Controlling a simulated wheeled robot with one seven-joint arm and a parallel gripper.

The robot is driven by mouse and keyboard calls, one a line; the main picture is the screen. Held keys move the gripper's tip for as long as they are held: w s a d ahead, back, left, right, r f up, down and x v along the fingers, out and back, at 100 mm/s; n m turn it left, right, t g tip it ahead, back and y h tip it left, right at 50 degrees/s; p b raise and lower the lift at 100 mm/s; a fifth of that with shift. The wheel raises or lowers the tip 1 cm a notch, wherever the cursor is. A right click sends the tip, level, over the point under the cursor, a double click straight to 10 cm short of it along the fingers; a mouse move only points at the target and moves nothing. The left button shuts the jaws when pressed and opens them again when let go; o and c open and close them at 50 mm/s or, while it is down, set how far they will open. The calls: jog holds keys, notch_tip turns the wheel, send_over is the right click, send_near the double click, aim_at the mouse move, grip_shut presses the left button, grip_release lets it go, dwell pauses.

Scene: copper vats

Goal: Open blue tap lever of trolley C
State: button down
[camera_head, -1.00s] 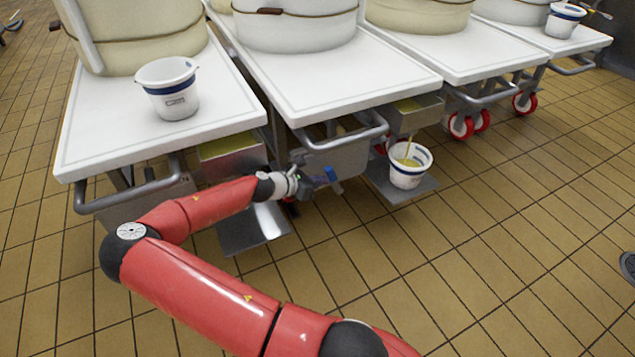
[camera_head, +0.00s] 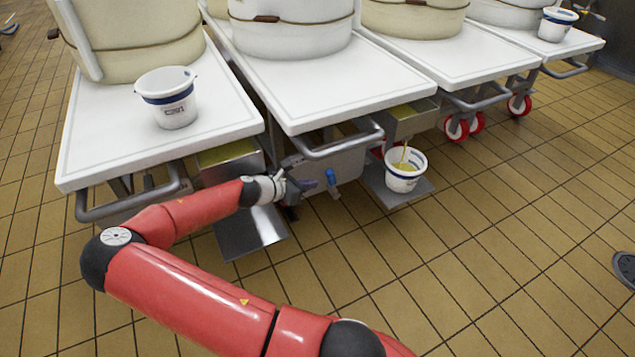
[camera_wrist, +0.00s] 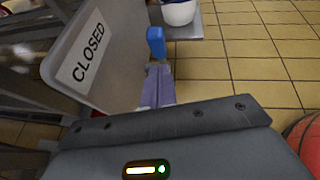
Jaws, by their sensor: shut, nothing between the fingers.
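In the wrist view the lever (camera_wrist: 156,42) stands just beyond my fingertips, beside a panel with a CLOSED sign (camera_wrist: 88,57). My gripper (camera_head: 309,187) is shut and empty, to the left of the lever in the head view. Its purple-grey fingers (camera_wrist: 158,82) point at the lever; I cannot tell whether they touch it. No letter marking the trolley is readable.
A trolley push bar (camera_head: 345,148) juts out above the tap. A white bucket (camera_head: 403,170) stands on a low metal shelf to the right, with yellowish liquid running into it. Another bucket (camera_head: 167,97) stands on the left trolley top.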

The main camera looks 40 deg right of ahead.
jog(key=v, duration=0.3)
jog(key=n+h+p, duration=0.1)
jog(key=n+h, duration=0.7)
jog(key=n, duration=1)
send_near(333, 183)
jog(key=d+r, duration=0.3)
jog(key=d, duration=0.2)
jog(key=shift+w+d+p, duration=0.3)
jog(key=shift+w+p, duration=0.05)
jog(key=shift+p, duration=0.05)
jog(key=shift+r, duration=0.15)
